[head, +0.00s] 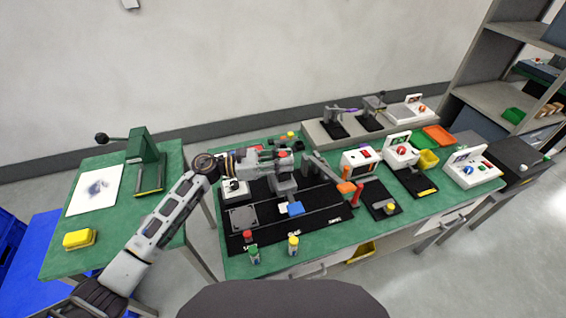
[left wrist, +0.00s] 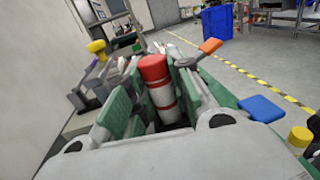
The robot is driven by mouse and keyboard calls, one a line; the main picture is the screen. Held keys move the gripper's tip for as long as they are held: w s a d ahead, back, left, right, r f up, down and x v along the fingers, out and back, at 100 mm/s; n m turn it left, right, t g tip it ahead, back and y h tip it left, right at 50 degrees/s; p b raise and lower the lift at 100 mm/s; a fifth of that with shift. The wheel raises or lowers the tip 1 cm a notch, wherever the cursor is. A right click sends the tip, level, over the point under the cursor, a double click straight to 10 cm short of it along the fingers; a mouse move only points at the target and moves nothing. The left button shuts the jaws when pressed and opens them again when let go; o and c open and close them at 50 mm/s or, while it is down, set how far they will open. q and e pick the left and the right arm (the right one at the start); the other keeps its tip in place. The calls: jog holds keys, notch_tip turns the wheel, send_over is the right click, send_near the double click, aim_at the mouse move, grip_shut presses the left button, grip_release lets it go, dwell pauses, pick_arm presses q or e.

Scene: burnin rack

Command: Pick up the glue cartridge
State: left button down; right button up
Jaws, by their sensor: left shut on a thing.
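The glue cartridge looks to be the white cylinder with a red cap and red bands (left wrist: 160,88) in the left wrist view. It stands between the two green-padded fingers of my left gripper (left wrist: 163,100), which is shut on it. In the head view my left gripper (head: 285,160) is over the back part of the green bench, and a small red spot (head: 284,154) of the held thing shows at its fingers. The lower end of the cartridge is hidden by the gripper. My right gripper is not in view.
The green bench (head: 240,268) carries a black mat (head: 320,220) with fixtures under and before my gripper. A red cylinder (head: 356,194), white test boxes (head: 359,160) and yellow-capped and red-capped bottles (head: 293,245) stand around. A side table with a green press (head: 146,160) is at left.

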pick_arm(q)
jog(key=shift+r+b, duration=0.6)
jog(key=shift+r, duration=4.1)
